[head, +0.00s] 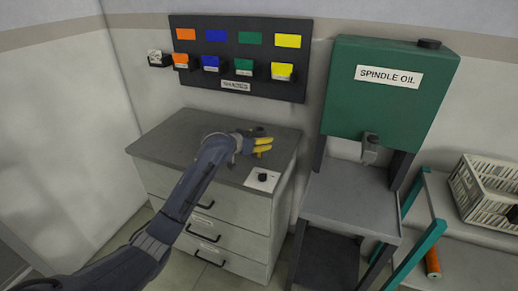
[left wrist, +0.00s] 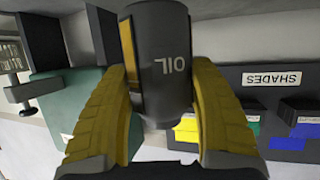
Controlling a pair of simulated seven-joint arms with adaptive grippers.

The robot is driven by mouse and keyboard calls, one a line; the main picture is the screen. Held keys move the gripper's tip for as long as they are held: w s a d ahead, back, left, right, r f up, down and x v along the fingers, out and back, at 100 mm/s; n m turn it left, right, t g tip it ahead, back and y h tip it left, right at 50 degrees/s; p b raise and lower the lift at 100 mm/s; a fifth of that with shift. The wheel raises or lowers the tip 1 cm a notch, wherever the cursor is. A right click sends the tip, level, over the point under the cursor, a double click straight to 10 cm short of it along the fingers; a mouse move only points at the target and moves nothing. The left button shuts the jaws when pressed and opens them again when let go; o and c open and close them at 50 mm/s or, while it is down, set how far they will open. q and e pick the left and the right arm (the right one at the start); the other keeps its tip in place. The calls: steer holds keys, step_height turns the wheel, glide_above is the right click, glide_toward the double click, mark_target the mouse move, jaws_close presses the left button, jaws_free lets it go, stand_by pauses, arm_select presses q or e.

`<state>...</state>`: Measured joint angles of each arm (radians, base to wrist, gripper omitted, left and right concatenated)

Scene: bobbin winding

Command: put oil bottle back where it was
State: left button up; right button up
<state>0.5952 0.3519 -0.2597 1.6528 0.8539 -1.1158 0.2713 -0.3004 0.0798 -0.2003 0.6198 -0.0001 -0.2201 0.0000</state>
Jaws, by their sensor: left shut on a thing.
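My left gripper (head: 263,147) with yellow fingers is over the right part of the grey top of the drawer cabinet (head: 185,135). In the left wrist view my left gripper (left wrist: 165,110) is shut on the oil bottle (left wrist: 165,60), a dark grey cylinder with a yellow-orange stripe and upside-down "OIL" lettering. In the head view the hand mostly hides the bottle; I cannot tell whether it touches the cabinet top. A white square plate (head: 272,184) with a small black round piece lies at the cabinet top's front right corner, near the gripper. My right gripper is not in view.
A green spindle oil tank (head: 391,95) on a grey stand is right of the cabinet. A dark shades board (head: 262,42) with coloured bins hangs behind. A cream crate (head: 480,168) sits on a bench at far right. The cabinet top's left part is clear.

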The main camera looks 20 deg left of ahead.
arm_select(q)
steer(key=shift+f, duration=1.9)
steer(key=shift+f, duration=0.15)
steer(key=o, duration=1.5)
steer(key=shift+s, duration=0.1)
steer(key=v, duration=1.2)
